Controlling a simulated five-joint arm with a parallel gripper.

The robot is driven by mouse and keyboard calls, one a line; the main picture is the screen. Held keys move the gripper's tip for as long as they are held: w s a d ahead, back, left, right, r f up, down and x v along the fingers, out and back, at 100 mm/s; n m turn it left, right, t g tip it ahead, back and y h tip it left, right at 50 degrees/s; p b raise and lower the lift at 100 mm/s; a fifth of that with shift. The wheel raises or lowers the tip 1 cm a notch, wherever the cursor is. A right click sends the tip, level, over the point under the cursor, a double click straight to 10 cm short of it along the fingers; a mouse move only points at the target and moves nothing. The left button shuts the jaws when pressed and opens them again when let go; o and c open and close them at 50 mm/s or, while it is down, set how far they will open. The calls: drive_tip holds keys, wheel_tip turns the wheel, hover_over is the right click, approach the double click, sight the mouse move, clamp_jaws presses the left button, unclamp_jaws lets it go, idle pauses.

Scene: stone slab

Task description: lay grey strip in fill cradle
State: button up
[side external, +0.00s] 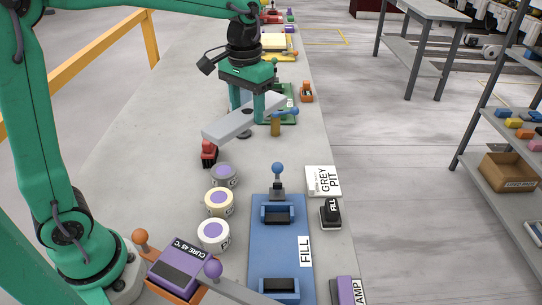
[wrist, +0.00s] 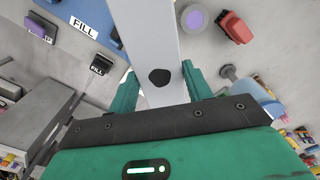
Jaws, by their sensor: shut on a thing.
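My gripper (side external: 249,106) is shut on the grey strip (side external: 222,127), holding it above the slab, tilted across the picture. In the wrist view the strip (wrist: 148,35) runs up between the green fingers (wrist: 160,88) and has a dark round spot on its face. The fill cradle (side external: 261,252) is a blue plate with two dark blue raised holders, a blue-knobbed post and a FILL label. It lies nearer the camera, right of my gripper, and its holders look empty. Part of it shows at the top left of the wrist view (wrist: 85,14).
Several round tubs (side external: 219,202) stand left of the cradle, with a red-topped block (side external: 208,153) behind them. A GREY PIT card (side external: 323,181) and black FILL block (side external: 330,212) lie right. A purple CURE block (side external: 179,265) sits front left.

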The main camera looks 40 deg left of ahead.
drive_tip(key=s+d+n, duration=0.3)
drive_tip(key=d+n, duration=0.1)
drive_tip(key=d, duration=0.5)
drive_tip(key=n, duration=0.4)
hover_over(278, 251)
wheel_tip(278, 251, down, 10)
drive_tip(key=shift+f, duration=3.9)
drive_tip(key=shift+f, duration=1.85)
drive_tip(key=shift+f, duration=0.1)
drive_tip(key=o, duration=1.3)
